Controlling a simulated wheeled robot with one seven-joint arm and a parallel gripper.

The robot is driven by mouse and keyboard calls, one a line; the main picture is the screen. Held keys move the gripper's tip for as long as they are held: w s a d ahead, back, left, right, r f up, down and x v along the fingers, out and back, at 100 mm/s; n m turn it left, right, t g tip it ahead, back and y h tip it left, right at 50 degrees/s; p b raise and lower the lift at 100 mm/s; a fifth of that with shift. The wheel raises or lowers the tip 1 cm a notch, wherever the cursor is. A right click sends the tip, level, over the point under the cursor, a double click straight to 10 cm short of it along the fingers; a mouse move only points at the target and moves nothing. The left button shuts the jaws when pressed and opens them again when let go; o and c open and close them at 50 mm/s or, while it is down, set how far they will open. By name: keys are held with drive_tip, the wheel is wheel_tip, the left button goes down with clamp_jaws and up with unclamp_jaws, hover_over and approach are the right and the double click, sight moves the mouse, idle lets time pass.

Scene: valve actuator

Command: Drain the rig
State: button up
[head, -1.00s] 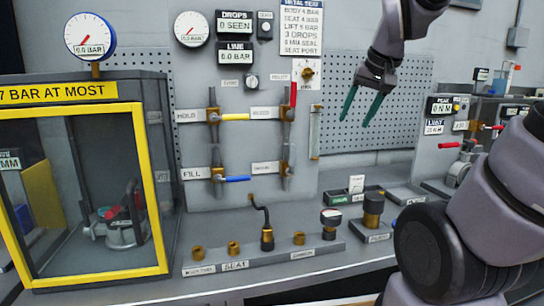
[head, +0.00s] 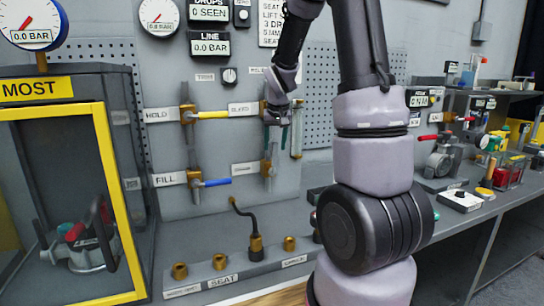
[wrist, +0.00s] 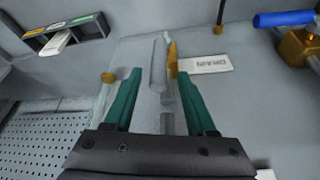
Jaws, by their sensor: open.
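The drain valve (head: 268,168) is brass on a grey pipe, low on the panel, beside its DRAIN label (head: 246,169). In the wrist view the label (wrist: 205,64) shows upside down, beside a brass part (wrist: 172,60) and a grey bar that may be the valve's lever (wrist: 158,66). My gripper (head: 278,128) is at the panel's right side, in front of the bleed valve area. Its green fingers (wrist: 158,76) are open, with the grey bar visible between and beyond them. I cannot tell contact. The bleed valve's red lever is hidden. The line display (head: 209,45) reads 0.0 BAR.
The yellow hold lever (head: 212,115) and blue fill lever (head: 216,182) lie sideways to my gripper's left. A yellow-framed cabinet (head: 118,200) stands at the left. A fitting rail (head: 225,274) with a tall bent rod sits on the bench below. My arm hides part of the bench.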

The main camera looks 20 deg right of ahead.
sight(274, 155)
drive_tip(key=x, duration=0.5)
drive_tip(key=shift+d+f, duration=0.1)
drive_tip(key=shift+f, duration=0.15)
clamp_jaws()
idle(1.2)
